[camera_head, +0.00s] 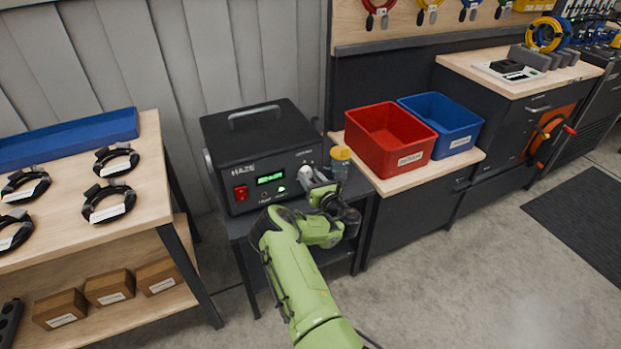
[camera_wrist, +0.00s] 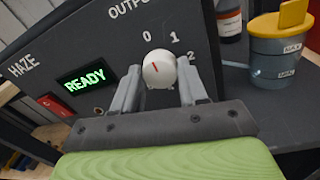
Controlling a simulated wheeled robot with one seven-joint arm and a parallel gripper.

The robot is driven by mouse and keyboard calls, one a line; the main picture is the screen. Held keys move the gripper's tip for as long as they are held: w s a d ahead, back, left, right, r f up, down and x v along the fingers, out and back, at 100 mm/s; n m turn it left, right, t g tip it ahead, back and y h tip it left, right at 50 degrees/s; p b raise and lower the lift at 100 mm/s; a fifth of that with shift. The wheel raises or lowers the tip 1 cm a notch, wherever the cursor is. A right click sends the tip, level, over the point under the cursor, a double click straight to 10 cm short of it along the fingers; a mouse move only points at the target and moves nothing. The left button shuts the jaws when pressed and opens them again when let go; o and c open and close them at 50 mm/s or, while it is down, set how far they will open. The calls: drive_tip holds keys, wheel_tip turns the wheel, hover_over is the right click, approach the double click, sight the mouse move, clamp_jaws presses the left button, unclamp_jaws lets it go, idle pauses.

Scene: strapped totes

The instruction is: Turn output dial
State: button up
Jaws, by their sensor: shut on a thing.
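The output dial (camera_wrist: 159,69) is a white round knob with a red pointer mark on the front of a black haze machine (camera_head: 259,150). The numbers 0, 1 and 2 stand around it under the word OUTPUT, and the red mark points up and slightly left, toward the 0 side. My gripper (camera_wrist: 157,88) has one finger on each side of the dial and is shut on it. In the head view the dial (camera_head: 306,172) shows just beyond my gripper (camera_head: 316,184), partly hidden by it.
The green display (camera_wrist: 84,81) reads READY, with a red switch (camera_wrist: 57,105) to its left. A jar with a yellow lid (camera_wrist: 280,50) stands right of the machine. Red (camera_head: 388,137) and blue (camera_head: 443,122) bins stand farther right.

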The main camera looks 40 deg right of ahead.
drive_tip(key=shift+m, duration=0.3)
drive_tip(key=m+p, duration=0.1)
drive_tip(key=m, duration=0.2)
drive_tip(key=shift+m, duration=0.3)
drive_tip(key=m+p, duration=0.1)
drive_tip(key=m, duration=0.2)
drive_tip(key=shift+m, duration=0.4)
drive_tip(key=m, duration=0.3)
drive_tip(key=shift+m+p, duration=0.4)
drive_tip(key=m+h+p, duration=0.1)
drive_tip(key=m, duration=0.3)
drive_tip(key=shift+f+m, duration=0.1)
drive_tip(key=shift+m, duration=0.3)
drive_tip(key=m+p, duration=0.1)
drive_tip(key=m, duration=0.4)
drive_tip(key=shift+m+h+p, duration=0.3)
drive_tip(key=shift+m+h, duration=0.1)
drive_tip(key=m, duration=0.2)
drive_tip(key=m+p, duration=0.1)
drive_tip(key=m, duration=0.2)
drive_tip(key=shift+a+f+m+p, duration=0.1)
drive_tip(key=shift+f+m+p, duration=0.1)
drive_tip(key=shift+m+p, duration=0.1)
